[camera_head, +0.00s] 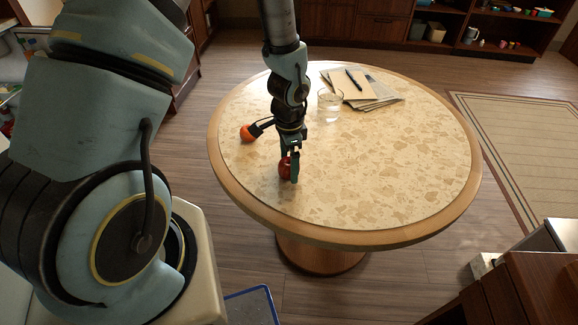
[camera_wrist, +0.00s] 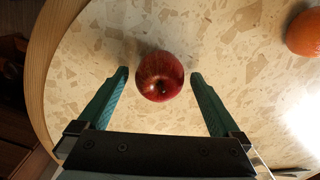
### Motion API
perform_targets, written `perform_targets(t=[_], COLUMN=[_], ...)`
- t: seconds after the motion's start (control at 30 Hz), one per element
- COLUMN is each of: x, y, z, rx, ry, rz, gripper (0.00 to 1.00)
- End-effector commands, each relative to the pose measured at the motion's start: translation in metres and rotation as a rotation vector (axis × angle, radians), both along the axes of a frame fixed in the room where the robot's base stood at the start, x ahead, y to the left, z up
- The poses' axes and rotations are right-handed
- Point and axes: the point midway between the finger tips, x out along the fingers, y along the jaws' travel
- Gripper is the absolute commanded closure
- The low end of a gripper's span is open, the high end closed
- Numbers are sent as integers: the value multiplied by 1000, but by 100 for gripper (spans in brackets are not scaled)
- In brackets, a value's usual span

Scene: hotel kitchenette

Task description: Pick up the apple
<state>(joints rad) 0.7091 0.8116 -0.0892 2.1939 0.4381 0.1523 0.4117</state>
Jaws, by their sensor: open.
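A red apple (camera_head: 285,168) lies on the round table (camera_head: 400,185), toward its near left side. My gripper (camera_head: 291,176) is at the apple, pointing down, and partly hides it in the head view. In the wrist view the apple (camera_wrist: 160,76) sits between the two open fingertips (camera_wrist: 158,78), with a gap on each side. Neither finger appears to touch it.
An orange fruit (camera_head: 247,133) lies left of my gripper and also shows in the wrist view (camera_wrist: 303,33). A glass of water (camera_head: 330,105), a notepad (camera_head: 350,84) with a pen and papers are at the back. The table's right side is clear.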

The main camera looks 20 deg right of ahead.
Motion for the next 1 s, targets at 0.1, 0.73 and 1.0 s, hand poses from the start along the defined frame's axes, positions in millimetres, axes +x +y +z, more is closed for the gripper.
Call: perform_targets(t=[0.1,0.73,1.0], x=[0,0,0], y=[0,0,0], z=[0,0,1], rx=[0,0,0], ry=[0,0,0], rz=[0,0,0], gripper=[0,69,86])
